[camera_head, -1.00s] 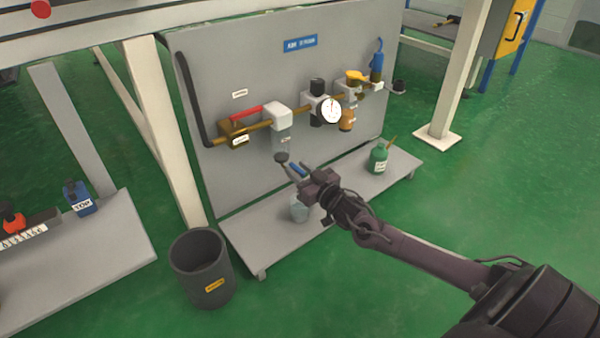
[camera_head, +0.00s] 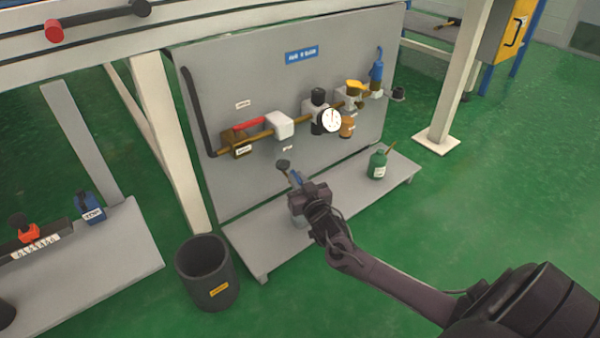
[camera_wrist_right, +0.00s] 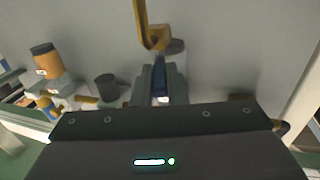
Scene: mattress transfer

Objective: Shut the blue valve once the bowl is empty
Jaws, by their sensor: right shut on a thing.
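A small blue piece (camera_head: 296,177), which looks like the blue valve, sits at my right gripper (camera_head: 293,178) in front of the grey panel. The right gripper is shut on it; blue also shows between the fingers in the wrist view (camera_wrist_right: 162,88). A round dark end (camera_head: 283,164) sticks out just beyond the fingers. A white block (camera_head: 280,125) is on the brass pipe above. I cannot make out a bowl below it, so its contents cannot be told. A pale container on the shelf is mostly hidden behind my gripper. My left gripper is not in view.
The panel (camera_head: 240,75) carries a red handle (camera_head: 249,124), a round gauge (camera_head: 331,120), a yellow handle (camera_head: 354,86) and a blue fitting (camera_head: 376,72). A green bottle (camera_head: 377,165) stands on the shelf (camera_head: 392,180). A dark bin (camera_head: 208,285) stands at the front left.

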